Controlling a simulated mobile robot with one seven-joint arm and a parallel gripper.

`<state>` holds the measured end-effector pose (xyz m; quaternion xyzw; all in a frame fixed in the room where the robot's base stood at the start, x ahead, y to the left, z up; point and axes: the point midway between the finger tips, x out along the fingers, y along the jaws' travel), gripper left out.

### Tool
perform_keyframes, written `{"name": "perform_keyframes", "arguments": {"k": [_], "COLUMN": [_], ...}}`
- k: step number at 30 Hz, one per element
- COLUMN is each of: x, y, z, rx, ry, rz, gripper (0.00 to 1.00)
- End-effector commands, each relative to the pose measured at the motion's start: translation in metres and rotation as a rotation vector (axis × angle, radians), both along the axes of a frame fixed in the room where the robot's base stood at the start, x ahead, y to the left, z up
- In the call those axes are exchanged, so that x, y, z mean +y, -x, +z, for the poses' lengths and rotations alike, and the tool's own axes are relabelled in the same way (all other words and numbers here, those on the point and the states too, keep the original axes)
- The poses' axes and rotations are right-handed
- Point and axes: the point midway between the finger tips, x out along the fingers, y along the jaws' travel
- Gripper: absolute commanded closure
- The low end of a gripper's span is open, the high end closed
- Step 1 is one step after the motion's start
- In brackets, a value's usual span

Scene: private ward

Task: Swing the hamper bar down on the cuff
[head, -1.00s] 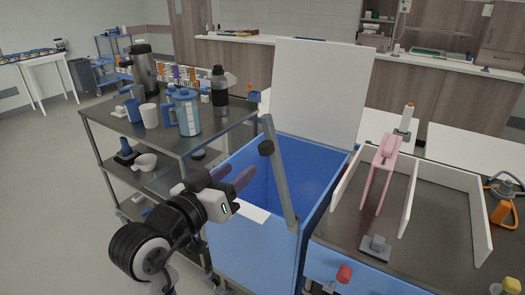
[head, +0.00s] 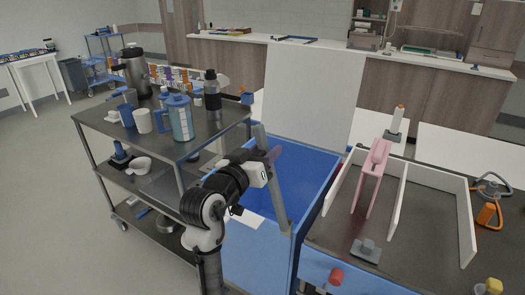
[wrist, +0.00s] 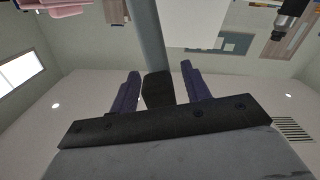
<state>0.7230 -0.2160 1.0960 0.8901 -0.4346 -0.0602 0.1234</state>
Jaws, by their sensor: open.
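The blue hamper (head: 318,165) stands in the middle with its white lid panel (head: 312,95) upright behind it. A grey bar (head: 279,205) rises steeply along its left front side, tilted to the left. My gripper (head: 275,154) is at the upper part of the bar and hides its black knob in the head view. In the wrist view my gripper (wrist: 159,72) is open, with its two purple fingers either side of the black knob (wrist: 158,90); the bar (wrist: 148,35) runs up beyond it. I cannot pick out the cuff for certain.
A steel cart (head: 180,150) with a blue-lidded jug (head: 181,118), bottle (head: 212,95) and cups stands close at left. At right, a tray with white dividers (head: 394,205) holds a pink stand (head: 371,175). A red knob (head: 336,277) sticks out in front.

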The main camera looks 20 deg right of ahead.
Motion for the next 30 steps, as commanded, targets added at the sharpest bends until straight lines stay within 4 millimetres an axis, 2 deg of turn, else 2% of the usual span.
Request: {"name": "perform_keyframes", "arguments": {"k": [5,16,25,30], "x": [0.0,0.0,0.002,0.009], "y": [0.0,0.0,-0.002,-0.01], "z": [0.0,0.0,-0.001,-0.004], "rx": [0.0,0.0,0.007,0.045], "ry": [0.0,0.0,0.005,0.033], "rz": [0.0,0.0,0.001,0.002], "gripper": [0.53,1.0,1.0,1.0]}}
